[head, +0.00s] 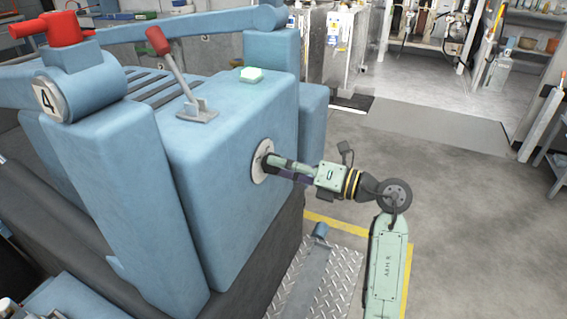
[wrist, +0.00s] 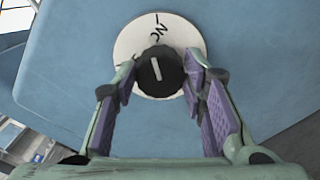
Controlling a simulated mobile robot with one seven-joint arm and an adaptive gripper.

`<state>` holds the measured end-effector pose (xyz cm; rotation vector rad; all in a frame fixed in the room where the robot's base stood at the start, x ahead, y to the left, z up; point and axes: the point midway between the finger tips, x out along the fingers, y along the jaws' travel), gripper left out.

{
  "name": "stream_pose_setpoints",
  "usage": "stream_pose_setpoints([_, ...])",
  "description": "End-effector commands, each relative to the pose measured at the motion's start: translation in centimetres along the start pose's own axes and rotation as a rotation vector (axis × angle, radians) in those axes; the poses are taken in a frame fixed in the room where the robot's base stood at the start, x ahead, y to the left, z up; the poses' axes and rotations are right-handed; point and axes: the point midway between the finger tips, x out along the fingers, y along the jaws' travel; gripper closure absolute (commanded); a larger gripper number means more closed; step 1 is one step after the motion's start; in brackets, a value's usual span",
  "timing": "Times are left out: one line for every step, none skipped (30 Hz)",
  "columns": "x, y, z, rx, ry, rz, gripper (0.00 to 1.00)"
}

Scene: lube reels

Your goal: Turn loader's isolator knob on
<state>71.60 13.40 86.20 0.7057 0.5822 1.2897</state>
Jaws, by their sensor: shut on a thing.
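The isolator knob (wrist: 158,72) is round and dark with a white pointer line. It sits on a round white plate (wrist: 188,37) on the loader's blue side panel. Dark lettering that looks like "ON" is on the plate above the knob in the wrist view. The pointer stands nearly upright there, its top leaning slightly left, toward the lettering. My gripper (wrist: 163,82) is shut on the knob, with a purple-padded finger at each side. In the head view my gripper (head: 272,162) reaches the plate (head: 259,172) from the right, and the knob is mostly hidden.
A diamond-plate step (head: 318,282) lies below my gripper. The grey floor (head: 465,190) at right is clear.

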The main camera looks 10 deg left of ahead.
Motion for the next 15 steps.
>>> stream_pose_setpoints([-0.04,0.08,0.10,0.031,-0.001,0.000,0.89])
stream_pose_setpoints([-0.03,0.08,0.10,0.049,-0.001,0.000,0.89])
stream_pose_setpoints([-0.02,0.06,0.09,0.074,-0.001,0.000,0.89])
stream_pose_setpoints([-0.01,0.05,0.08,0.090,-0.001,0.000,0.89])
stream_pose_setpoints([0.00,0.04,0.07,0.106,-0.001,0.000,0.89])
stream_pose_setpoints([0.01,0.03,0.07,0.124,-0.001,0.000,0.89])
stream_pose_setpoints([0.00,0.01,0.06,0.138,-0.001,0.000,0.89])
stream_pose_setpoints([0.00,0.00,0.06,0.149,-0.001,0.000,0.89])
stream_pose_setpoints([0.00,-0.01,0.06,0.163,-0.001,0.000,0.89])
stream_pose_setpoints([-0.01,-0.02,0.06,0.173,-0.001,0.000,0.89])
stream_pose_setpoints([-0.01,-0.03,0.06,0.180,-0.001,0.000,0.89])
stream_pose_setpoints([-0.02,-0.04,0.06,0.189,-0.002,0.000,0.89])
stream_pose_setpoints([-0.02,-0.05,0.06,0.196,-0.002,0.000,0.89])
stream_pose_setpoints([-0.03,-0.06,0.06,0.201,-0.002,0.000,0.89])
stream_pose_setpoints([-0.03,-0.07,0.06,0.207,-0.002,0.000,0.89])
